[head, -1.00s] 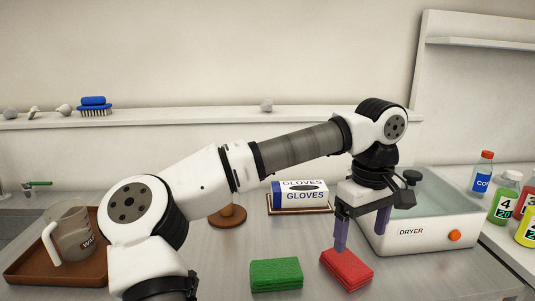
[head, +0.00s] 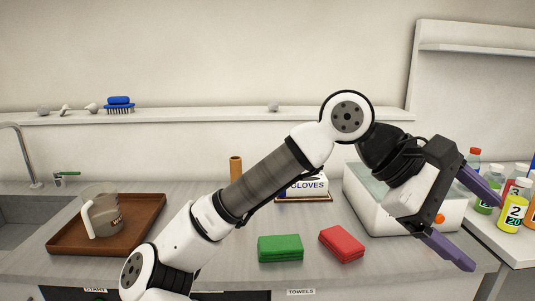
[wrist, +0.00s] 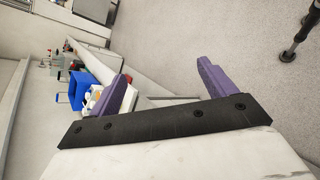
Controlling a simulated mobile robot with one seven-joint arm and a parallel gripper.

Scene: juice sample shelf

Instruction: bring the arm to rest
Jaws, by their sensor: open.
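My gripper (head: 468,218) is open and empty, raised at the right in front of the dryer (head: 375,209), its purple fingers pointing right and down. My arm reaches from the lower left up to an elbow and across to the right, well above the counter. It hides part of the glove box (head: 308,185) and of the dryer.
A brown tray (head: 145,215) holds a jug (head: 106,215) at the left. Several bottles, one yellow (head: 514,207), stand at the right. The wrist view shows a blue bin (wrist: 84,88).

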